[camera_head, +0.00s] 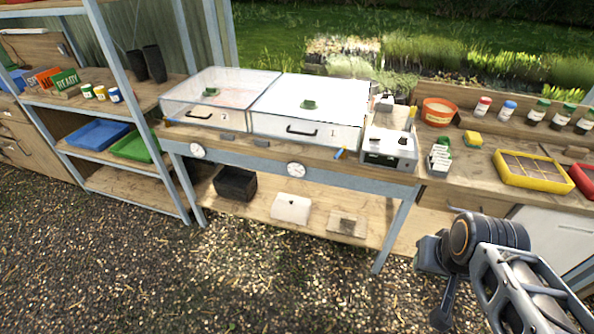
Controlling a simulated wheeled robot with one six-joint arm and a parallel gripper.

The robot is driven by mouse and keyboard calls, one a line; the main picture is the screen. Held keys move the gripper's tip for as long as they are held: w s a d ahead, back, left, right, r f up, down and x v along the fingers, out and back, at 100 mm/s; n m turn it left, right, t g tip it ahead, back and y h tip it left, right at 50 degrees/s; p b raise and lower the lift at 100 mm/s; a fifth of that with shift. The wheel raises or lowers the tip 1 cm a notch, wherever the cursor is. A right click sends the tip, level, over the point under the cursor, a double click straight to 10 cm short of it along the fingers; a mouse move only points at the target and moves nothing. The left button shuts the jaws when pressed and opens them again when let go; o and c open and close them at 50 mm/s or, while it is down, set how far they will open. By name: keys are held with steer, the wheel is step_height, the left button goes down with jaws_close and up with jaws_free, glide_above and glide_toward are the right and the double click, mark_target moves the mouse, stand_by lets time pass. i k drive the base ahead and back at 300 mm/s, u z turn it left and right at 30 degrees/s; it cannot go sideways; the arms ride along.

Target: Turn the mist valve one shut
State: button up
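Two clear-lidded propagator boxes stand on the bench, the right one marked 1 (310,108) and the left one marked 2 (215,97). A small blue-and-orange lever-like piece (341,154) sits at the bench edge below box 1, and a similar one (171,121) near box 2. White round dials are on the front rail, one under box 1 (296,169) and one under box 2 (197,150). I cannot tell which part is mist valve one or how it is turned. My arm is at the lower right, apart from the bench fittings; its fingers are not clearly visible.
A grey control box (389,147) stands right of box 1. A yellow tray (536,170) and several bottles are on the right bench. A black crate (235,183) and white box (291,208) sit on the lower shelf. The gravel floor (200,285) in front is clear.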

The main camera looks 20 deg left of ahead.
mark_target(343, 147)
steer(key=k, duration=1.25)
steer(key=u, duration=1)
steer(key=i, duration=1.7)
steer(key=z, duration=0.6)
